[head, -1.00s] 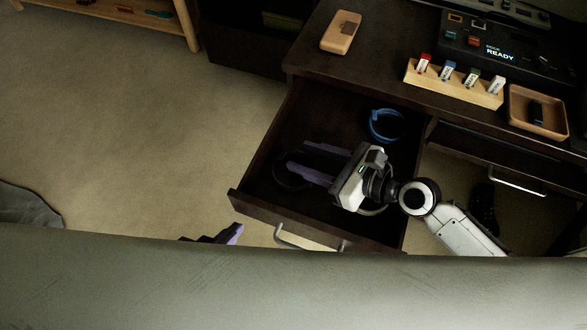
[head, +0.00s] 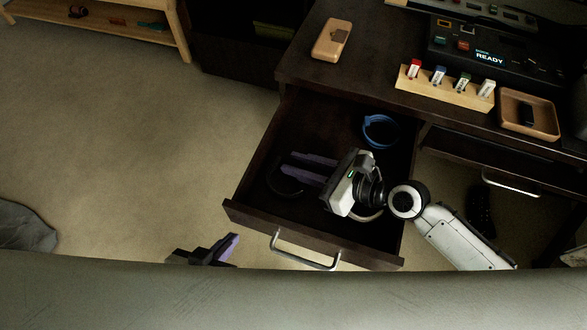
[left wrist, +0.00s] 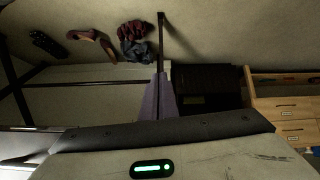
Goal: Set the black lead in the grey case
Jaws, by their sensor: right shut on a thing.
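The black lead (head: 271,181) is a dark coil in the left part of the open drawer (head: 300,222), hard to see against the dark wood. My right gripper (head: 291,166) reaches into the drawer from the right, its purple fingers shut on the edge of the coil. My left gripper (head: 228,244) is low in the head view, left of the drawer and partly hidden by a large grey surface. In the left wrist view its purple fingers (left wrist: 160,100) are together, with nothing seen between them. I cannot make out the grey case in either view.
A blue coil (head: 380,131) and a pale coil (head: 370,214) share the drawer. On the desk are a wooden block (head: 331,42), a rack (head: 445,94) with several coloured tags, and a tray (head: 540,130). Open carpet lies left.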

